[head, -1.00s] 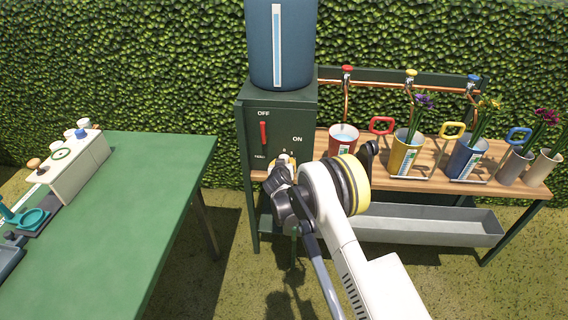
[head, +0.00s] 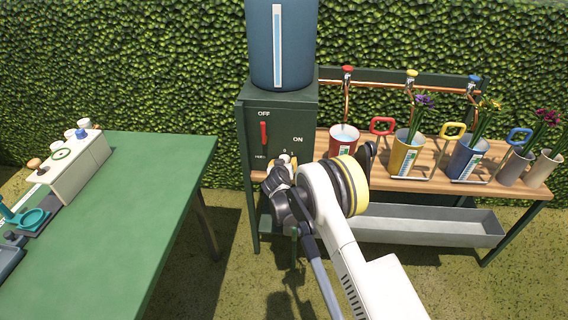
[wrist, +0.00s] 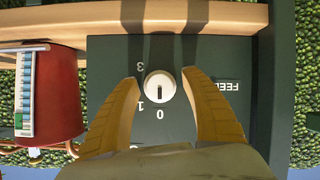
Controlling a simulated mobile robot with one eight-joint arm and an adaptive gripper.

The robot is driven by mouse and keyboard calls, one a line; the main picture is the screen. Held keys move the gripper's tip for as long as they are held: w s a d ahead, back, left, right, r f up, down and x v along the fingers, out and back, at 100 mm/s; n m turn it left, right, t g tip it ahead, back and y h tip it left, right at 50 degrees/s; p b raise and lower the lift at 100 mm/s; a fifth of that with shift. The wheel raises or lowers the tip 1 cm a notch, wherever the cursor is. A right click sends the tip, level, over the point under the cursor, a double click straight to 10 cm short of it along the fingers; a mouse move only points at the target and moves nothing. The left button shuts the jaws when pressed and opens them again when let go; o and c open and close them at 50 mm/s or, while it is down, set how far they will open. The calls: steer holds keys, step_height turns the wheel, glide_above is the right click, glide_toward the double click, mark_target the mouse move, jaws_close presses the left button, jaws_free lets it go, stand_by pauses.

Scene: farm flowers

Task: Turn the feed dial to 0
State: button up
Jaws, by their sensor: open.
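The feed dial (wrist: 160,86) is a round white knob on the dark green panel (wrist: 150,55). In the wrist view its short dark mark stands upright in the picture, in line with the printed 0 below it. The other numerals and the word FEED are printed around it. My gripper (wrist: 159,80) is open, with one yellow-padded finger on each side of the dial and a gap showing on both sides. In the head view my gripper (head: 281,172) is at the lower front of the green cabinet (head: 285,125), and it mostly hides the dial there.
A red lever (head: 264,133) marked OFF and ON sits above the dial. A red bucket (wrist: 55,92) is close beside the panel, on the wooden shelf (head: 400,180) with flower buckets. A green table (head: 125,205) stands to the left.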

steer(key=v, duration=1.2)
